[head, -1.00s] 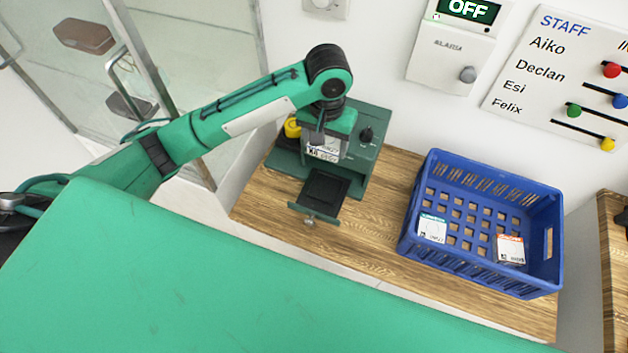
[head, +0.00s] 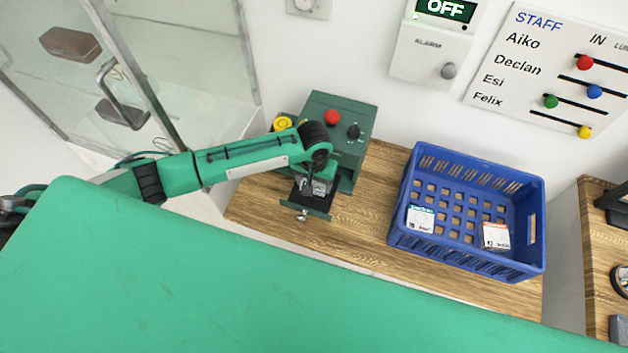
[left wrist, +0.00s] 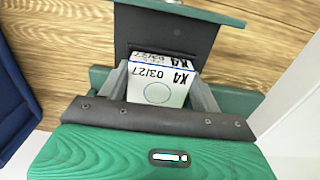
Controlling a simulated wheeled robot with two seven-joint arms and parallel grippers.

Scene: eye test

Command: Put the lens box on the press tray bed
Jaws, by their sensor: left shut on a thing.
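My left gripper (head: 316,187) is low over the pulled-out tray of the green press (head: 345,115). In the left wrist view, its two fingers (left wrist: 160,90) are shut on the lens box (left wrist: 160,92), a white box marked "X4 03/27". The dark press tray bed (left wrist: 165,32) shows behind and around the box; in the head view its front edge (head: 304,208) and knob stick out toward me. The box lies over the bed, but I cannot tell whether it touches it. The gripper hides most of the box and bed in the head view. My right gripper is not in view.
A blue crate (head: 466,262) stands right of the press, holding a teal-labelled box (head: 420,219) and an orange-labelled box (head: 495,236). The press has a red button (head: 332,117) and a black knob (head: 353,132) on top. Bare wood lies between press and crate.

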